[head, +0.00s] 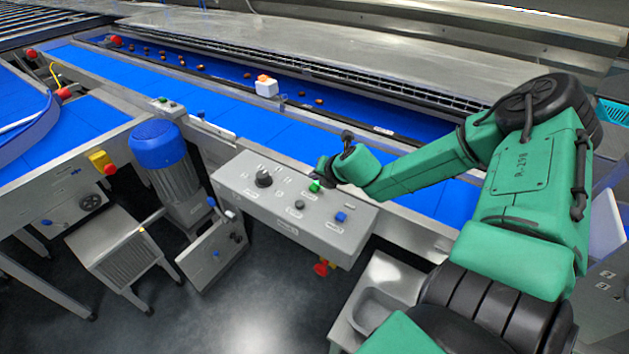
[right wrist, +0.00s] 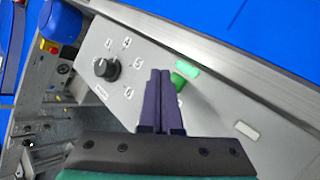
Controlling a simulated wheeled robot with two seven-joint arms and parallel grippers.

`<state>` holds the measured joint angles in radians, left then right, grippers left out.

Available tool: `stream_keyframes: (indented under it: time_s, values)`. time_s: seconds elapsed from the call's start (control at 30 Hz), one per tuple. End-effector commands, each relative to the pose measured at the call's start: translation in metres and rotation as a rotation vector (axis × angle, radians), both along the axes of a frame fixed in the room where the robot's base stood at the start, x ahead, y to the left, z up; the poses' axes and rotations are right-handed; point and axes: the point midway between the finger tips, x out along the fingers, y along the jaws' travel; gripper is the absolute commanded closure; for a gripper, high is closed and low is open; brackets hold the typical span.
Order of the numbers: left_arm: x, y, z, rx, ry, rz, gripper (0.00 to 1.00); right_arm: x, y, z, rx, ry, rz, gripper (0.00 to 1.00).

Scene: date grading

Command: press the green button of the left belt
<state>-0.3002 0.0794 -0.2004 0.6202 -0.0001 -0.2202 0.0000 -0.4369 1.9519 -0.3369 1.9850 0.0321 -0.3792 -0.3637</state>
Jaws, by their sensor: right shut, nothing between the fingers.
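The green button (head: 315,186) sits on the sloping grey control panel (head: 240,205) beside the blue belt. In the right wrist view the green button (right wrist: 178,80) shows just right of the fingertips, partly hidden by them. My right gripper (head: 322,172) is over the panel, at the button in the head view. In the right wrist view my right gripper (right wrist: 159,75) has its two dark fingers together, with nothing between them. I cannot tell whether the fingertips touch the button. My left gripper is not in view.
The panel also carries a black knob (head: 264,179), a dark button (head: 299,204) and a blue button (head: 341,217). A red knob (head: 321,268) hangs below the panel. A blue motor (head: 158,143) stands left.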

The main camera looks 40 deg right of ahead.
Motion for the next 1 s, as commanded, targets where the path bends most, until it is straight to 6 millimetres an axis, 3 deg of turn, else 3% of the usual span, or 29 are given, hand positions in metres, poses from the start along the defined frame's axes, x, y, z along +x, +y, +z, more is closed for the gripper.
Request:
stream_keyframes:
  time_s: [0.03,0.33,1.0]
  values:
    - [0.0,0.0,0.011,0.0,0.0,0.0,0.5,0.0,0.0,0.012,0.0,0.0,0.0,1.0]
    - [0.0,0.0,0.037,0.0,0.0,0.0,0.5,0.0,0.0,0.039,0.001,0.001,0.001,1.0]
    - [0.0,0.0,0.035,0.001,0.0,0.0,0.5,0.0,0.0,0.038,0.0,0.0,0.0,1.0]
